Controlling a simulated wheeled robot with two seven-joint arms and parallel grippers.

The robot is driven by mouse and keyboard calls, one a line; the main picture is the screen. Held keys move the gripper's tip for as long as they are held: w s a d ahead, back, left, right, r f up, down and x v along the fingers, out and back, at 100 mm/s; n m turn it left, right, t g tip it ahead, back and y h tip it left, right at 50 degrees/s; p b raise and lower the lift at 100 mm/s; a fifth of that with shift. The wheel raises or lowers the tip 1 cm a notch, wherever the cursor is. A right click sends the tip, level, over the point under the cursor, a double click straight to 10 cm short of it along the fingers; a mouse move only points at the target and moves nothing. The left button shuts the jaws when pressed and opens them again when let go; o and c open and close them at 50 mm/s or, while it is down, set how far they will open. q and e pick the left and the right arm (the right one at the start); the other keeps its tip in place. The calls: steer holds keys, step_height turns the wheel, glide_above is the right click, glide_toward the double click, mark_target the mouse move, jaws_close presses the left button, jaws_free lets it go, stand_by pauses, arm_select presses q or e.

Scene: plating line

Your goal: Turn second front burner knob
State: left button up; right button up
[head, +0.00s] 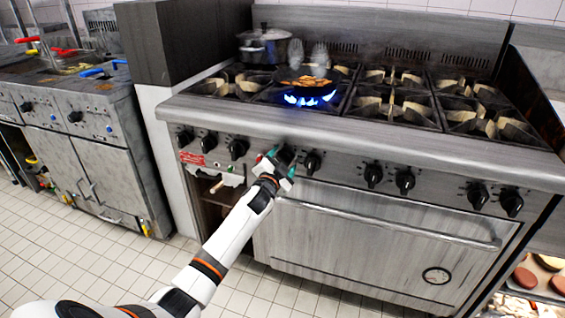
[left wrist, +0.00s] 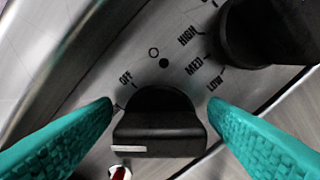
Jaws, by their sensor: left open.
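A row of black burner knobs runs along the stove's front panel. My left gripper (head: 277,163) is at one of them (head: 287,154), left of the middle of the panel, and partly covers it. In the left wrist view, this black knob (left wrist: 160,125) sits between the two teal fingers of my left gripper (left wrist: 160,104). The fingers are open, one on each side of it, with narrow gaps. A white line shows on the knob's lower left face. Printed OFF, LOW, MED and HIGH marks are above it. My right gripper is not in view.
A neighbouring knob (head: 312,162) is close on the right. A pan of food (head: 304,80) sits over a blue flame (head: 309,99) on the stove top. A lidded pot (head: 264,47) stands behind it. The oven handle (head: 390,222) juts out below the knobs.

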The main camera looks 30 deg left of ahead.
arm_select(q)
steer(key=c, duration=0.9)
steer(key=shift+m, duration=0.3)
steer(key=m, duration=0.3)
steer(key=shift+d+f, duration=0.1)
steer(key=m, duration=0.2)
steer(key=shift+f+m, duration=0.1)
steer(key=shift+m, duration=0.3)
steer(key=shift+m+p, duration=0.3)
steer(key=shift+m, duration=1)
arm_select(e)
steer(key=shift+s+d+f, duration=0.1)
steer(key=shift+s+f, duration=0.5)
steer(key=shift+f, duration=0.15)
arm_select(q)
steer(key=shift+f, duration=0.1)
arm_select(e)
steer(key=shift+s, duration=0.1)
arm_select(q)
steer(key=o, duration=0.9)
